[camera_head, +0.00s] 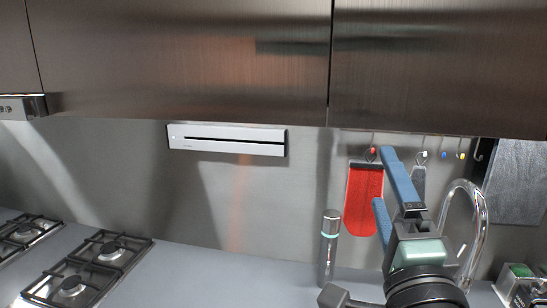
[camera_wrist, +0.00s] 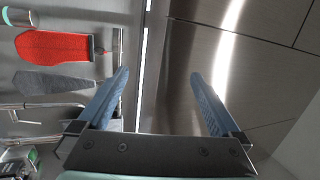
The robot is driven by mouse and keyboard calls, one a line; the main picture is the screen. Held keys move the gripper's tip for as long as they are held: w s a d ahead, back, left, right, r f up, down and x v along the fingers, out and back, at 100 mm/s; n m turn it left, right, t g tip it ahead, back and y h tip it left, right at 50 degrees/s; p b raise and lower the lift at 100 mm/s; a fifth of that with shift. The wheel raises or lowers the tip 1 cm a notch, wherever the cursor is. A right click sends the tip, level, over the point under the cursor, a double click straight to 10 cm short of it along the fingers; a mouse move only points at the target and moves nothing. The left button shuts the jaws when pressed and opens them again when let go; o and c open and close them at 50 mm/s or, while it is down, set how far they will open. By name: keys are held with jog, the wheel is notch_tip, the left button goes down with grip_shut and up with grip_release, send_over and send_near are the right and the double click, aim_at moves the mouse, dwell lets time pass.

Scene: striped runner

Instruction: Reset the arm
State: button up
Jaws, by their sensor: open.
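My gripper (camera_head: 387,188) is raised above the counter on the right side of the head view, in front of the back wall and below the cabinets. Its two blue fingers stand apart with nothing between them. In the wrist view my gripper (camera_wrist: 160,85) also shows open and empty, with the cabinet fronts beyond its fingers. In the head view the gripper covers part of the wall behind it.
A red mitt (camera_head: 362,200) and a grey item (camera_head: 419,183) hang from hooks beside my gripper. A silver cylinder (camera_head: 328,245) and a curved faucet (camera_head: 480,215) stand close by. Steel cabinets (camera_head: 190,60) are above. Gas burners (camera_head: 95,262) are at left.

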jog(key=s+a+r+n+t+y, duration=0.1)
jog(key=s+a+r+n+t, duration=0.2)
jog(key=s+a+r+n, duration=0.2)
jog(key=s+a+r+n+t+y+b, duration=0.1)
jog(key=s+a+r+n+t, duration=0.2)
jog(key=s+a+r+n, duration=0.3)
jog(key=a+r+n, duration=0.4)
jog(key=r+n, duration=0.2)
jog(key=n, duration=0.1)
jog(key=shift+s+a, duration=0.2)
jog(key=shift+a, duration=0.05)
jog(key=shift+f, duration=0.15)
